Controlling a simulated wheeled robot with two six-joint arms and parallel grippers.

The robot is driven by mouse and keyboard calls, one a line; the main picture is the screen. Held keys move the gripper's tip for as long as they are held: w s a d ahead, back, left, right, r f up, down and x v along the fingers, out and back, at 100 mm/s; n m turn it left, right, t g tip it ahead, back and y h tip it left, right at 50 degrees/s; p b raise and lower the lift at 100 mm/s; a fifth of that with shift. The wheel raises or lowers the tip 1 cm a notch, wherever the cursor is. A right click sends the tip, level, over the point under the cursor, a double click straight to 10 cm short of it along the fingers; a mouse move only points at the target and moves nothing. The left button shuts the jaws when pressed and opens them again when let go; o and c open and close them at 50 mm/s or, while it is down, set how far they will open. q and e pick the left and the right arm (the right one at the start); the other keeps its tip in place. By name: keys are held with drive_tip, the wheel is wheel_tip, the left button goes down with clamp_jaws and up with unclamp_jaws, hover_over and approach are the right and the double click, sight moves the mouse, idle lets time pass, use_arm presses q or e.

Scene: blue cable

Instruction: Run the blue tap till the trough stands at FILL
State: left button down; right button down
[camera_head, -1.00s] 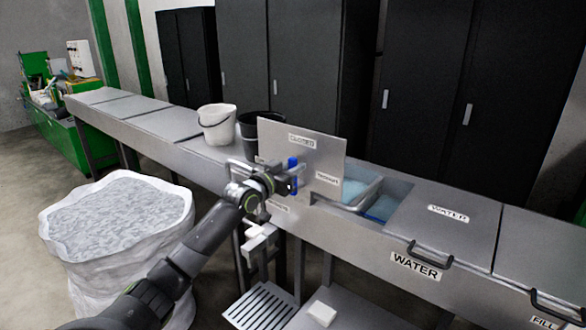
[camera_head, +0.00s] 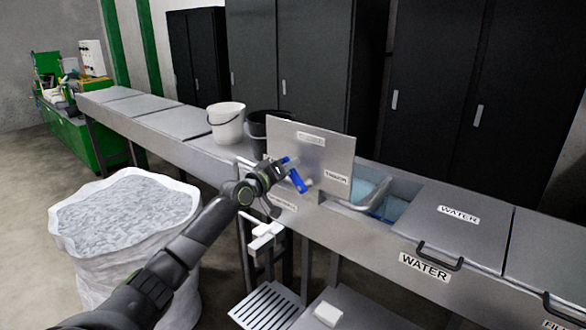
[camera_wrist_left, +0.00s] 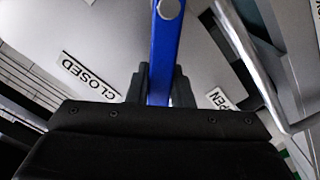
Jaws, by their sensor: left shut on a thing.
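The blue tap handle (camera_head: 297,179) stands in front of an upright grey panel (camera_head: 335,152) on the trough. It is tilted, its upper end leaning left. My left gripper (camera_head: 280,166) is shut on it. In the left wrist view, the blue handle (camera_wrist_left: 166,50) runs between my fingers (camera_wrist_left: 157,84), from a round pivot at the top. A CLOSED label (camera_wrist_left: 89,75) is to its left and an OPEN label (camera_wrist_left: 215,98) to its right. The trough opening (camera_head: 397,209) shows bluish water inside; its level against a mark cannot be read. My right gripper is not in view.
White (camera_head: 226,128) and black buckets stand behind. A white sack (camera_head: 75,250) is at left.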

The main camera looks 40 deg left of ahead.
use_arm(q)
drive_tip(key=shift+a+f+n+b, duration=0.35)
drive_tip(key=shift+f+n, duration=0.3)
drive_tip(key=shift+n, duration=0.6)
drive_tip(key=shift+a+f+n+b, duration=0.3)
drive_tip(key=shift+f+n, duration=0.35)
drive_tip(key=shift+n, duration=0.55)
drive_tip(key=shift+a+f+n+b, duration=0.35)
drive_tip(key=shift+f+n, duration=0.3)
drive_tip(key=shift+n, duration=0.6)
drive_tip(key=c, duration=1.3)
unclamp_jaws()
drive_tip(key=shift+s+a+p, duration=0.25)
drive_tip(key=shift+s+p, duration=0.9)
drive_tip(key=shift+s, duration=1.75)
drive_tip(key=shift+s+a+p, duration=0.25)
drive_tip(key=shift+s+p, duration=0.85)
drive_tip(key=shift+s, duration=1.75)
drive_tip(key=shift+s+a+p, duration=0.25)
drive_tip(key=shift+s+p, duration=0.9)
drive_tip(key=shift+s, duration=1.75)
